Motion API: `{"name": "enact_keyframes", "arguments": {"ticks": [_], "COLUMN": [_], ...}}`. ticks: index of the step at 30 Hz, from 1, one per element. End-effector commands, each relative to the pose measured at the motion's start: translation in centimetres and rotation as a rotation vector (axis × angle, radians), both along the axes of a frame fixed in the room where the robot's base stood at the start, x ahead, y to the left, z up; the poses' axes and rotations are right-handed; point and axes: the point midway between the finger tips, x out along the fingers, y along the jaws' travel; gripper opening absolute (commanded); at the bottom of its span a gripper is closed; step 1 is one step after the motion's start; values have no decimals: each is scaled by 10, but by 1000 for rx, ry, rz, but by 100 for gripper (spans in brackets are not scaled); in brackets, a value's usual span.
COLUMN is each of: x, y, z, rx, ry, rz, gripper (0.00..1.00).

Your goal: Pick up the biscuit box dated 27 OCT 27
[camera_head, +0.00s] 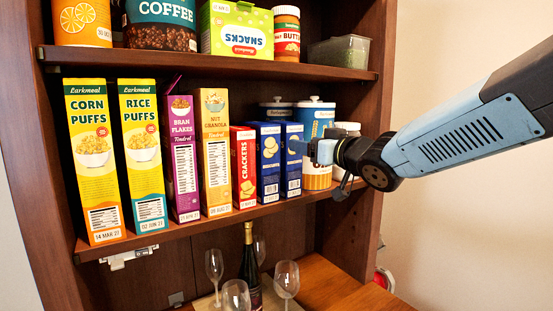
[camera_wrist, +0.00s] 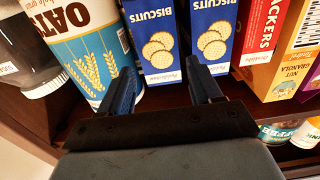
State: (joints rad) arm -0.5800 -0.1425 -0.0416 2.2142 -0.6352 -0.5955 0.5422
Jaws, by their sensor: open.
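Two blue biscuit boxes stand upright side by side on the middle shelf. In the head view the left one (camera_head: 268,160) is next to the crackers, and the right one (camera_head: 292,172) is partly behind my gripper (camera_head: 306,149). Their date labels are too small to read in the head view. In the wrist view, turned over, the same right box (camera_wrist: 158,40) is at left and the other box (camera_wrist: 211,40) is at right. My gripper (camera_wrist: 163,82) is open and empty, its fingers in front of and roughly either side of the right box. Contact cannot be told.
A red crackers box (camera_head: 244,165) stands left of the biscuits. A blue-and-white oats canister (camera_head: 317,180) stands close on their right, partly behind my gripper. The upper shelf (camera_head: 200,63) runs above. Glasses and a bottle (camera_head: 249,265) stand below.

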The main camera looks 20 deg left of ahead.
Motion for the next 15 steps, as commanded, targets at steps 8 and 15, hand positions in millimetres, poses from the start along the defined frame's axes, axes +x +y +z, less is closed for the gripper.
{"name": "enact_keyframes", "arguments": {"ticks": [8,15], "x": [20,33], "y": [21,37], "z": [-6,-6], "rx": [-1,-1], "ry": [1,0], "rz": [0,-1], "gripper": [64,64]}}
